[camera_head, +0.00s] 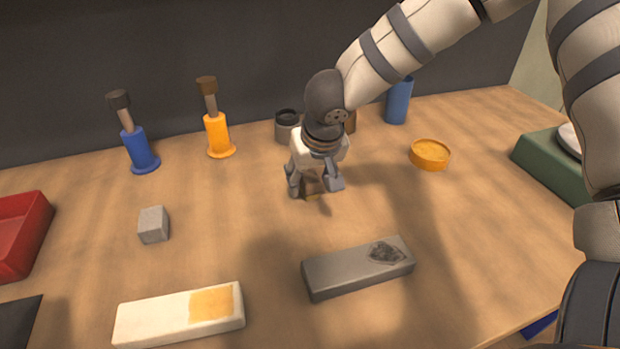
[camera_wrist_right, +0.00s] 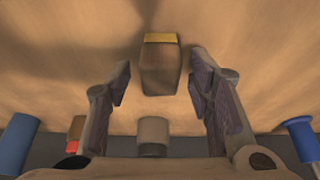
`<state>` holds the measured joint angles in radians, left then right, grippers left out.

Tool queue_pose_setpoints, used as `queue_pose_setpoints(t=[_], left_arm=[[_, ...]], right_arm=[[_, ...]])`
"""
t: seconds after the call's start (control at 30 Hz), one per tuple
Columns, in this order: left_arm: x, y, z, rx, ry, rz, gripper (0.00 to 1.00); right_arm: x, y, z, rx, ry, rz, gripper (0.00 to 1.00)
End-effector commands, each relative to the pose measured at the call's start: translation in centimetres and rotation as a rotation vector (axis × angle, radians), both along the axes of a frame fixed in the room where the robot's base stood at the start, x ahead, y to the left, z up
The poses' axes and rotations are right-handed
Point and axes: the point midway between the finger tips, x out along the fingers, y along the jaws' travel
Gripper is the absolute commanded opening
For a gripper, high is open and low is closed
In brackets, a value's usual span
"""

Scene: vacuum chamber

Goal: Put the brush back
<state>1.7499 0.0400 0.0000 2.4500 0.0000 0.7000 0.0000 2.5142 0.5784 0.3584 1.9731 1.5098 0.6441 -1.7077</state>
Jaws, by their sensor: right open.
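A brush (camera_head: 124,108) with a dark head stands upright in a blue holder (camera_head: 139,150) at the back left. Another brush (camera_head: 209,92) stands in an orange holder (camera_head: 217,135) to its right. My right gripper (camera_head: 314,188) is open and points down over the middle of the table. A small brown object with a yellow edge (camera_wrist_right: 160,68) shows between its open fingers (camera_wrist_right: 160,88) in the wrist view, apart from both. In the head view the fingers mostly hide it, and I cannot tell what it is. My left gripper is out of view.
A white block with an orange patch (camera_head: 150,321) and a grey block with a dark patch (camera_head: 335,276) lie in front. A grey cube (camera_head: 153,225), red tray (camera_head: 36,232), orange dish (camera_head: 430,154), dark pot (camera_head: 287,128), blue cup (camera_head: 398,102) and green box (camera_head: 545,160) stand around.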

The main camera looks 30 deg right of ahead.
Motion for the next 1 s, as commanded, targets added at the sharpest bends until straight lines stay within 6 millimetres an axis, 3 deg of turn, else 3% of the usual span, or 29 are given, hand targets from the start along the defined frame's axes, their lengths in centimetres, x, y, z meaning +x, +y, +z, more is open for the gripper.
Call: queue_pose_setpoints(t=[0.1, 0.4, 0.6, 1.0], left_arm=[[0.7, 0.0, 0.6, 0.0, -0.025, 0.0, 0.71], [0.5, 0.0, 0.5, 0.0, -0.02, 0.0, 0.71], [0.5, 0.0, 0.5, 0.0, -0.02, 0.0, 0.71], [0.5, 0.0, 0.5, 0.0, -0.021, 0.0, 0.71]], right_arm=[[-0.9, 0.3, 3.0, 0.002, -0.014, 0.0, 0.48], [-3.6, 1.0, 9.2, 0.002, -0.008, 0.001, 0.48], [-4.3, 1.1, 10.5, 0.002, -0.002, 0.0, 0.48], [-4.3, 1.1, 10.6, 0.002, -0.002, 0.0, 0.48]])
